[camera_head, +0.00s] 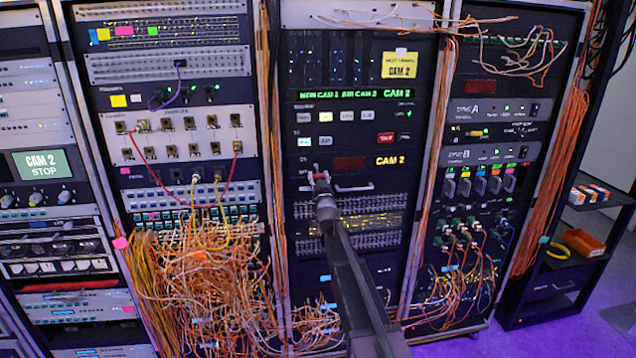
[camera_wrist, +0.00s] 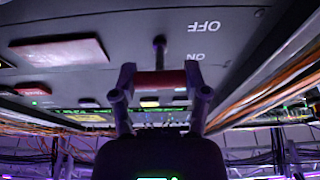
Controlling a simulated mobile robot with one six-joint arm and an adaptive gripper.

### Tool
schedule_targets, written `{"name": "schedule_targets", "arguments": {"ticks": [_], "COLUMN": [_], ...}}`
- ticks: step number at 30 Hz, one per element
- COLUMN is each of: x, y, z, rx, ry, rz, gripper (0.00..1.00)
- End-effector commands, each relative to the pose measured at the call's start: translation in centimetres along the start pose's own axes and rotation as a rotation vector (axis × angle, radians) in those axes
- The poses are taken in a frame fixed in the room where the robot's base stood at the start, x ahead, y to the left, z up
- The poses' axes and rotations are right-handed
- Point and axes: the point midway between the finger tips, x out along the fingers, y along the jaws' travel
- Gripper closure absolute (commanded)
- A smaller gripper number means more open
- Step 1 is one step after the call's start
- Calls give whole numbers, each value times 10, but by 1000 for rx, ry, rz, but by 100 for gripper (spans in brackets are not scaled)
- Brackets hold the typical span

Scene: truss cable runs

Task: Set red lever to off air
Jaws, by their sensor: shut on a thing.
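The red lever (camera_wrist: 160,79) shows in the wrist view as a red bar between the two fingers of my gripper (camera_wrist: 160,74). My gripper is shut on it. A dark stem (camera_wrist: 160,45) stands above the bar in the picture. The OFF label (camera_wrist: 204,27) and the ON label (camera_wrist: 207,56) are printed upside down to its right; the red bar is lower in the picture than both, closer to ON. In the head view my gripper (camera_head: 319,180) reaches the third rack's panel, and a small bit of the red lever (camera_head: 319,175) shows there. The lever's exact tilt is unclear.
A dark red display (camera_head: 349,163) and a metal handle (camera_head: 354,188) are right of my gripper on the same rack. Orange cables (camera_head: 275,160) hang along the rack's left edge. A large cable tangle (camera_head: 200,280) fills the lower left. A shelf with an orange bin (camera_head: 583,243) stands far right.

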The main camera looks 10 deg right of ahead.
Motion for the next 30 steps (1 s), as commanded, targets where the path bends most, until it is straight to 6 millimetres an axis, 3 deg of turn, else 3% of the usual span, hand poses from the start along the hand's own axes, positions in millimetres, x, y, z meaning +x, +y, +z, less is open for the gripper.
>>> {"name": "schedule_targets", "arguments": {"ticks": [16,17,19,20,30], "x": [2,2,2,2,1], "y": [0,0,0,0,-1], "z": [1,1,1,1,1], "rx": [0,0,0,0,0], "ry": [23,23,22,22,21], "rz": [0,0,0,0,-1], "gripper": [89,32,11,6,6]}}
